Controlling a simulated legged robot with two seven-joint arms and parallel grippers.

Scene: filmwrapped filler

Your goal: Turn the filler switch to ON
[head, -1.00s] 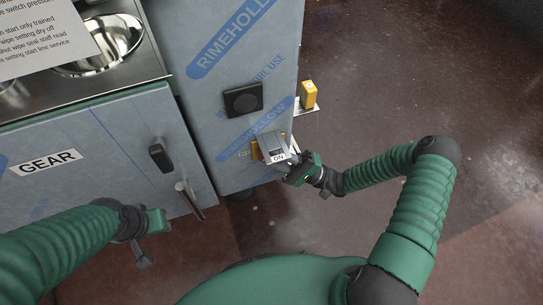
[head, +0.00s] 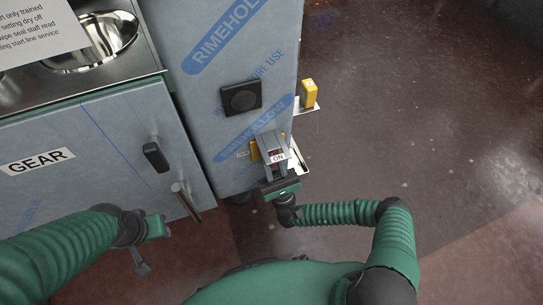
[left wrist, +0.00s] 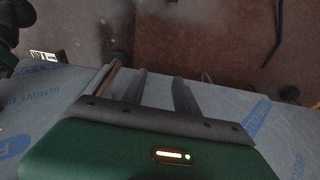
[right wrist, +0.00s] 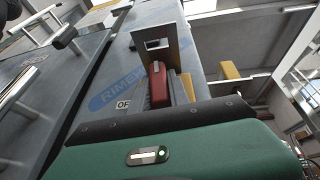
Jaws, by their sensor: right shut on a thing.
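The filler switch has a yellow body (head: 255,150) on the blue film-wrapped cabinet, with a white ON label (head: 278,157) to the right in the head view. Its red handle (right wrist: 158,85) shows in the right wrist view, with a partly hidden OFF label (right wrist: 123,105) to the left. My right gripper (head: 273,162) is at the switch, its fingers shut on the red handle. The fingers partly cover the switch, so its exact angle is hard to tell. My left gripper (left wrist: 159,88) is open and empty, its fingers apart; it hangs before the GEAR cabinet.
A black square fixture (head: 241,98) sits above the switch. A yellow block (head: 308,93) stands out past the cabinet's right edge. The GEAR cabinet (head: 95,150) has a black handle (head: 156,156) and a metal bar (head: 186,203). Floor to the right is clear.

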